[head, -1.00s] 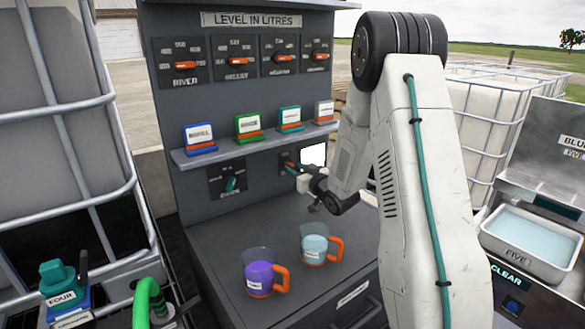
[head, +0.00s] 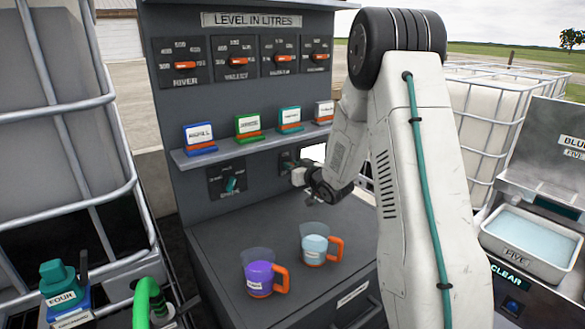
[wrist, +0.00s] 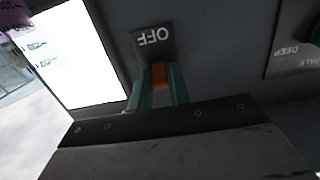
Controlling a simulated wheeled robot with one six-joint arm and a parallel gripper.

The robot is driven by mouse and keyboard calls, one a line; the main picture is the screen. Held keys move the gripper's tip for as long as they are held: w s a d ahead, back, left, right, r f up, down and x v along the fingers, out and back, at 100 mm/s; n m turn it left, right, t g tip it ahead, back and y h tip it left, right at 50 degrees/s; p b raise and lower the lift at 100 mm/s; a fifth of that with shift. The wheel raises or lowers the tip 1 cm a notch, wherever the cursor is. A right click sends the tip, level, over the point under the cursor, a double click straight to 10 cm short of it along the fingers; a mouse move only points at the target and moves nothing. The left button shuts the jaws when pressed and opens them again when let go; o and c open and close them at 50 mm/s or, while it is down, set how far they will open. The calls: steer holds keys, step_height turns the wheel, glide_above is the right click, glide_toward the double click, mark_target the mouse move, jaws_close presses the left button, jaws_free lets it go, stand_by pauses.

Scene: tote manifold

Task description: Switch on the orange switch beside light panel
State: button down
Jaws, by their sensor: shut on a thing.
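The orange switch (wrist: 160,76) sits between the two teal fingers of my gripper (wrist: 158,90) in the wrist view, and the gripper is shut on it. An upside-down "OFF" label (wrist: 154,37) shows on the dark switch plate. The lit white light panel (wrist: 82,58) is beside the switch in the wrist view. In the head view, the panel (head: 314,153) is partly hidden by my arm. There, my gripper (head: 297,175) is at the cabinet face by the switch plate (head: 287,157), and the switch itself is hidden.
A dark dial with a teal knob (head: 231,184) is left of the switch. A shelf (head: 245,143) with several labelled cards is above. A purple-filled jug (head: 259,277) and a pale blue jug (head: 314,248) stand on the counter below my gripper.

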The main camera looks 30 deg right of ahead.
steer(key=shift+w+r+g, duration=0.1)
steer(key=shift+r+g, duration=0.2)
steer(key=shift+g, duration=0.7)
steer(key=c, duration=1.3)
jaws_free()
steer(key=v, duration=0.8)
